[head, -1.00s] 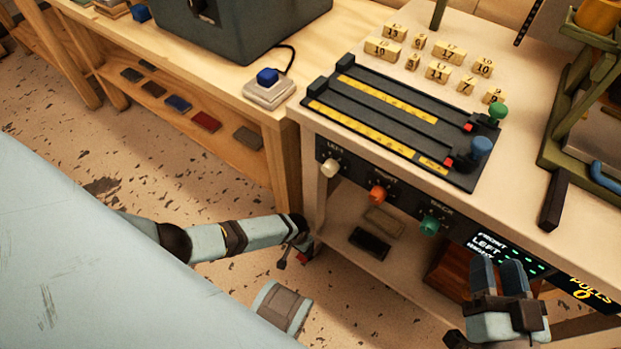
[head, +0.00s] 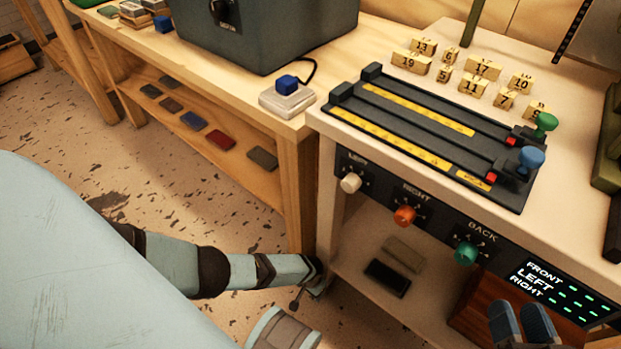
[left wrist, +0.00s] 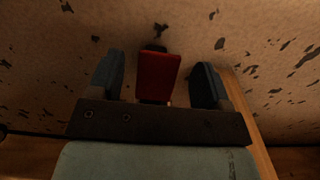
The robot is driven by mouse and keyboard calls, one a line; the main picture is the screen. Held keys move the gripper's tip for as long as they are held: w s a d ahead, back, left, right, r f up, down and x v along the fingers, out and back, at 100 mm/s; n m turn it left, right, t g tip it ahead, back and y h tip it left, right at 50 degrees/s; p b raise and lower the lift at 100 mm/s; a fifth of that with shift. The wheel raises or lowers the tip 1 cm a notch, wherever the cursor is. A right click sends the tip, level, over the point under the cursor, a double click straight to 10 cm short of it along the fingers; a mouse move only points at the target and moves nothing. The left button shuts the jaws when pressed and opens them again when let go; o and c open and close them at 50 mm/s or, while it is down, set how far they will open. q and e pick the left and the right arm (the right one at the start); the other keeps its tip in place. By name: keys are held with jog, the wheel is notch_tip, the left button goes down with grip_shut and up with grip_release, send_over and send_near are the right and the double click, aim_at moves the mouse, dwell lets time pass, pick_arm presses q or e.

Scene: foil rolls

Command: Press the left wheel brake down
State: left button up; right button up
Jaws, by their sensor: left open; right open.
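In the left wrist view, a red pedal-like piece (left wrist: 157,80), which looks like the wheel brake, shows between the fingers of my open left gripper (left wrist: 158,62). I cannot tell whether they touch it. In the head view, my left arm reaches low beside the near-left leg of the white cart (head: 329,190); its fingers and the red piece cannot be made out there. My right gripper (head: 522,316) is open and empty at the bottom right, in front of the cart's lower shelf.
The cart carries a black slider panel (head: 435,135), numbered blocks (head: 473,87) and a display (head: 560,293). A wooden bench (head: 292,150) with a blue button box (head: 288,98) stands close on the left. The floor left of the bench is open.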

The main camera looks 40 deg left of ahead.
pick_arm(q)
jog(key=shift+w+f, duration=0.1)
jog(key=shift+f, duration=0.45)
pick_arm(e)
jog(key=shift+f, duration=0.35)
pick_arm(q)
jog(key=c, duration=0.9)
jog(key=shift+f+t, duration=0.15)
jog(key=shift+t, duration=0.25)
jog(key=shift+f+t, duration=0.15)
jog(key=shift+t, duration=0.15)
jog(key=o, duration=0.9)
